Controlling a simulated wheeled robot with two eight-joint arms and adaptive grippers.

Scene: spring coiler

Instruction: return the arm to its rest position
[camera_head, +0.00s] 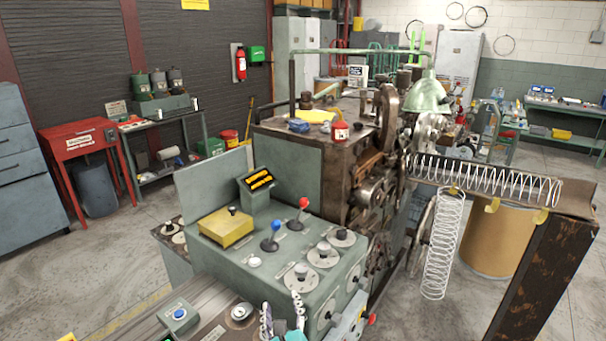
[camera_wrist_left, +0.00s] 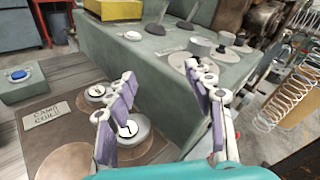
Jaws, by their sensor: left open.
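My left gripper (camera_head: 282,318) is at the bottom edge of the head view, in front of the green-grey control console (camera_head: 262,270). In the left wrist view its two purple-padded fingers (camera_wrist_left: 165,108) are spread apart with nothing between them. Behind and below them are a dark plate with round dials (camera_wrist_left: 95,92) and the console's front wall (camera_wrist_left: 125,58). I cannot tell whether a fingertip touches the console. The rest of my left arm is mostly out of the picture. My right gripper is not in view.
The console carries a blue lever (camera_head: 270,243), a red lever (camera_head: 302,208), several knobs and a yellow box (camera_head: 226,227). A small blue-button box (camera_head: 179,314) is at lower left. The coiling machine (camera_head: 290,155) stands behind; a long spring (camera_head: 443,240) hangs at right. Open floor lies left.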

